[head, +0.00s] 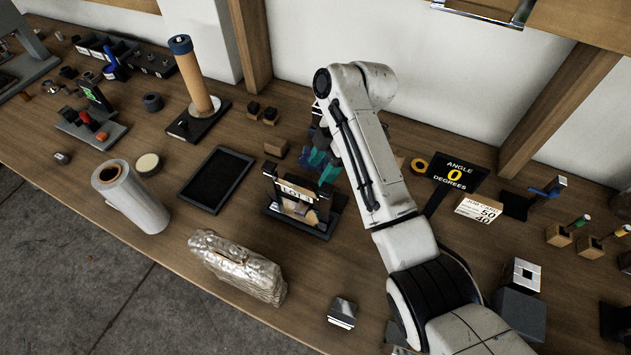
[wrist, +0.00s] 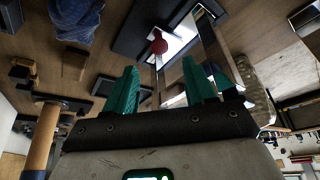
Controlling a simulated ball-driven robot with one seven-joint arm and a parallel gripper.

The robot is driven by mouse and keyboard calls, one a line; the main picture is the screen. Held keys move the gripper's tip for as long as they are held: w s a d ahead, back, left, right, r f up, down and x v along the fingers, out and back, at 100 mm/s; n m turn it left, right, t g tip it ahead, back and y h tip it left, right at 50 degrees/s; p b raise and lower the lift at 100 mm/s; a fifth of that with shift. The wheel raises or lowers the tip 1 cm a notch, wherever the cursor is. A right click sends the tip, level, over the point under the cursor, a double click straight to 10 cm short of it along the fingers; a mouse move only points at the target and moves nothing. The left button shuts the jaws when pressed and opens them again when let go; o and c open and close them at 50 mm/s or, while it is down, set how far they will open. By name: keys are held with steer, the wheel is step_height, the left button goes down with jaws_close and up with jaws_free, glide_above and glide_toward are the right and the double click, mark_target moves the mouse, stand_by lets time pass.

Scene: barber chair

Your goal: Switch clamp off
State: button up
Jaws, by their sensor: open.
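A black stand with two uprights (head: 302,210) holds a pale plate lettered "LOT" near the middle of the bench. I cannot tell for sure that it is the clamp. My gripper (head: 322,162), with teal fingers, is just behind and above this stand in the head view. In the wrist view my gripper (wrist: 160,78) has its fingers spread apart with nothing held between them. Beyond the fingertips a round red knob (wrist: 158,46) shows in front of a bright plate on a dark base. The fingers look apart from the knob. My arm covers part of the bench to the right.
A black tray (head: 216,178) lies left of the stand, and a crinkled silvery package (head: 237,264) lies in front. A tall roll (head: 194,75) stands behind left. Bare bench shows around the stand.

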steer(key=x, duration=0.7)
steer(key=shift+f, duration=0.1)
jaws_close()
stand_by(0.4)
